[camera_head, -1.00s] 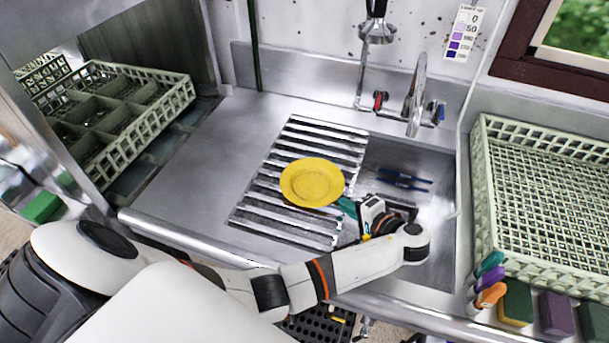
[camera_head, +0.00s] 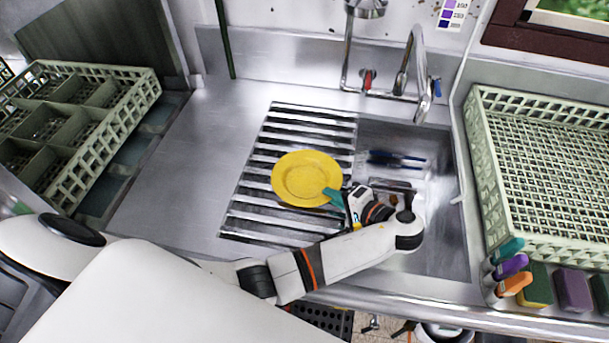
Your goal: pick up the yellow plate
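The yellow plate (camera_head: 300,174) lies on the slatted metal drainer, left of the sink basin. My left gripper (camera_head: 333,196) is at the plate's lower right rim, coming from the right side. A teal fingertip overlaps the rim in the picture. The other finger is not clearly visible, so I cannot tell whether the fingers are closed on the rim. My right gripper is out of view.
The drainer (camera_head: 262,190) sits beside the sink basin (camera_head: 440,210), which holds dark blue utensils (camera_head: 395,160). A faucet (camera_head: 418,75) rises behind. Pale green racks stand left (camera_head: 105,130) and right (camera_head: 488,185). Bare steel counter (camera_head: 180,185) lies left of the drainer.

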